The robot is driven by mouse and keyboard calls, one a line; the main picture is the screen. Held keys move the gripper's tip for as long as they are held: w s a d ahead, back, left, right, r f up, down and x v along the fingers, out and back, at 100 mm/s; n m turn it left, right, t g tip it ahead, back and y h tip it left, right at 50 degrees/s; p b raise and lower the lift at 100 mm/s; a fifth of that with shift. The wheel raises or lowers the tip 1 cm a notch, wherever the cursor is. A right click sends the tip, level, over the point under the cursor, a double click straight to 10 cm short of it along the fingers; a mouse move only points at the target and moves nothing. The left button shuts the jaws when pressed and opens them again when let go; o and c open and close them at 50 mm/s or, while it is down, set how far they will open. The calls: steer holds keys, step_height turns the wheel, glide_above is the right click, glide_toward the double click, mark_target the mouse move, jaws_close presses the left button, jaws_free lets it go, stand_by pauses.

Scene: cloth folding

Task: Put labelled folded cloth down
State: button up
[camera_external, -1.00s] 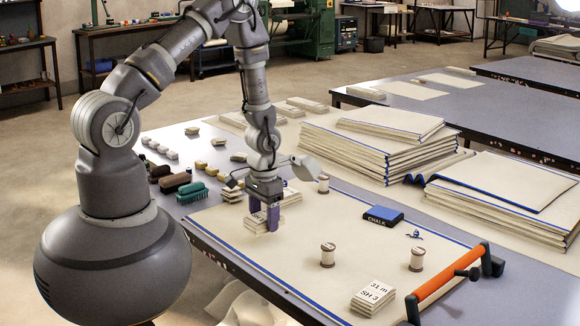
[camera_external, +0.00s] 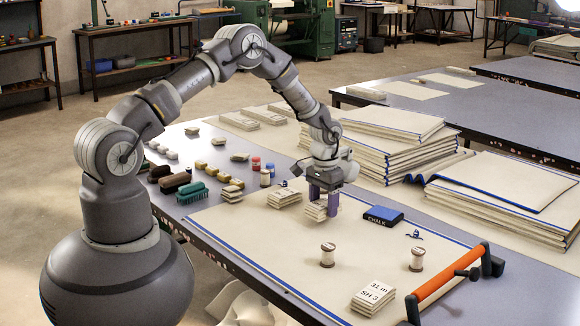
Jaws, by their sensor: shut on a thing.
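My gripper (camera_external: 324,203) has purple fingers and is shut on a small cream folded cloth (camera_external: 316,212) over the cream work sheet. The fingers cover part of this cloth, and I cannot read a label on it. Whether it touches the sheet or hangs just above it, I cannot tell. A folded cloth stack with a label reading "31 m SH 3" (camera_external: 372,298) lies at the front of the sheet. Another small folded cloth pile (camera_external: 286,198) lies just left of my gripper.
A blue chalk box (camera_external: 383,215) stands right of my gripper. Thread spools (camera_external: 328,255) (camera_external: 417,259) stand nearer. An orange-handled bar (camera_external: 450,272) lies at the right front. Large cloth piles (camera_external: 390,150) stand behind. The sheet's left front is bare.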

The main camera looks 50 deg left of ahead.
mark_target(324, 203)
step_height(324, 203, down, 3)
steer(key=shift+r+b, duration=0.15)
steer(key=shift+b, duration=0.25)
steer(key=shift+r, duration=0.15)
steer(key=o, duration=1.1)
steer(key=shift+c, duration=0.2)
step_height(324, 203, up, 12)
steer(key=p, duration=0.4)
